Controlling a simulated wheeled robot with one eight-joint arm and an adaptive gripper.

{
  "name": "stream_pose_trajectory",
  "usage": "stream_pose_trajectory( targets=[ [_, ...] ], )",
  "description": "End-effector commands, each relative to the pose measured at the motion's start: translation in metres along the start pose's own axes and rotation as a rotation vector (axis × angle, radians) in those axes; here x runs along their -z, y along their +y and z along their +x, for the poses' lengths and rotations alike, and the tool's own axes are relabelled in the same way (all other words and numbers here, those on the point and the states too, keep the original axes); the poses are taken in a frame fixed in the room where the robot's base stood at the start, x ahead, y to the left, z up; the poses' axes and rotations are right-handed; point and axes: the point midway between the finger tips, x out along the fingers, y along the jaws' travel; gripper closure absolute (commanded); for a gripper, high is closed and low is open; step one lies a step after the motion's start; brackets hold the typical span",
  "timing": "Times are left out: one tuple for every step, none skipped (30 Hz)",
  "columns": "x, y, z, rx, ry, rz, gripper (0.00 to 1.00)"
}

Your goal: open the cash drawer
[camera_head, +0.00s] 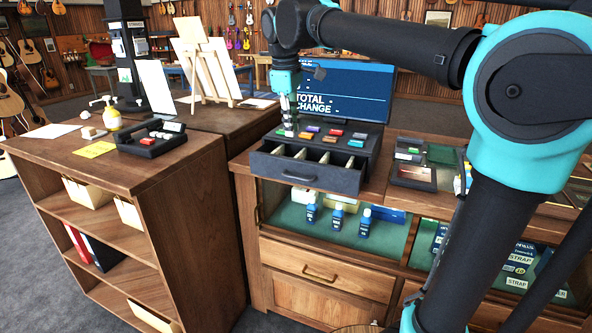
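The cash drawer (335,178) is a dark grey tray with a grey bar handle (298,176) on its front. It stands partly out of the black register (362,141), with several divided compartments showing. The register has coloured keys on top and sits on the wooden counter. My gripper (288,130) points down over the left part of the register, behind the drawer's front and apart from the handle in the picture. Its fingers are small and overlap the keys, so I cannot tell whether they are open or touching anything.
A screen (345,92) reading "TOTAL CHANGE" stands behind the register. A tray (413,177) lies to its right. Below is a glass case with blue bottles (364,222). A wooden shelf unit (135,178) stands left, across a narrow gap.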

Motion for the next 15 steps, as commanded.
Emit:
stream_pose_trajectory(
  targets=[
    [0.0,0.0,0.009,0.0,0.0,0.001,0.83],
    [-0.001,0.0,0.015,0.0,0.0,0.002,0.83],
    [0.0,0.0,0.023,0.0,0.0,0.002,0.83],
    [0.0,0.0,0.029,0.0,0.0,0.002,0.83],
    [-0.001,0.0,0.035,0.0,0.0,0.002,0.83],
    [-0.001,0.0,0.043,0.0,0.0,0.002,0.83],
    [-0.001,0.0,0.049,0.0,0.0,0.002,0.83],
    [-0.001,0.0,0.055,0.0,0.0,0.002,0.83],
    [-0.001,0.0,0.063,0.0,0.0,0.002,0.83],
    [-0.001,0.0,0.069,0.0,0.0,0.003,0.83],
    [-0.001,0.0,0.075,0.0,0.0,0.003,0.83],
    [-0.001,0.0,0.083,0.0,0.0,0.003,0.83],
    [0.0,0.0,0.088,0.0,0.001,0.003,0.83],
    [0.0,0.0,0.095,0.0,0.001,0.003,0.83],
    [-0.001,0.0,0.102,0.0,0.001,0.003,0.83]
  ],
)
